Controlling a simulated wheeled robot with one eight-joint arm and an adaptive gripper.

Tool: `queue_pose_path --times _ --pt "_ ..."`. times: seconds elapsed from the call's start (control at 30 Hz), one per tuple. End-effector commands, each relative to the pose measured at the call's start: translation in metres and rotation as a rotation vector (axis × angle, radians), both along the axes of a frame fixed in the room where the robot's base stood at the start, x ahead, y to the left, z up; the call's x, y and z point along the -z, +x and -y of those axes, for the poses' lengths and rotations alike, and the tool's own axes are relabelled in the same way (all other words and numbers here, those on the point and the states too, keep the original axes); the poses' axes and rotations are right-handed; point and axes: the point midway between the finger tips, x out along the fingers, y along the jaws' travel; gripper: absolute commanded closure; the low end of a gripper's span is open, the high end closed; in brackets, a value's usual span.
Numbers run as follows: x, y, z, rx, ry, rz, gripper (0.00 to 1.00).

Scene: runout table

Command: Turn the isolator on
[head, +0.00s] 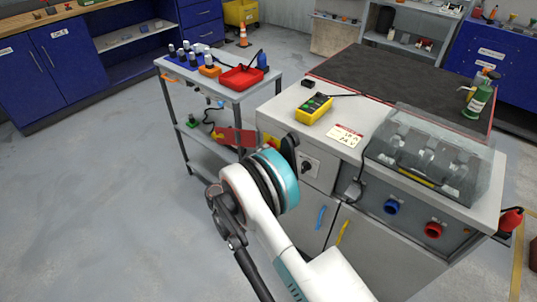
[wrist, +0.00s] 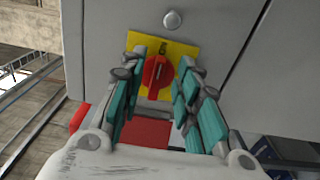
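The isolator is a red rotary knob (wrist: 157,73) on a yellow plate (wrist: 178,49), on a grey cabinet face in the wrist view. Its grip bar stands close to upright, slightly tilted. My gripper (wrist: 160,80) is open, with one teal-padded finger on each side of the knob. Gaps appear to show between the fingers and the knob; I cannot tell whether either touches. In the head view my wrist hides the knob, and only a bit of yellow shows beside the wrist.
A red part (wrist: 147,132) shows below the knob between my fingers. In the head view, a dark rotary switch (head: 307,166) sits on the cabinet front right of my wrist. A trolley with a red tray (head: 241,77) stands to the left. Open floor lies left of my arm.

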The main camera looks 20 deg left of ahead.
Motion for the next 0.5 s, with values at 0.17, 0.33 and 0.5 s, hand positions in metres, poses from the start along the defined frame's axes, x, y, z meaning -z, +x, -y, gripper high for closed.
queue_pose_path --times 0.17,0.33,0.5 --pt "0.0 -0.034 -0.015 -0.003 0.0 0.0 0.7" --pt "0.0 -0.065 -0.027 -0.002 0.0 0.0 0.7" --pt "0.001 -0.086 -0.036 0.0 0.0 0.0 0.7"
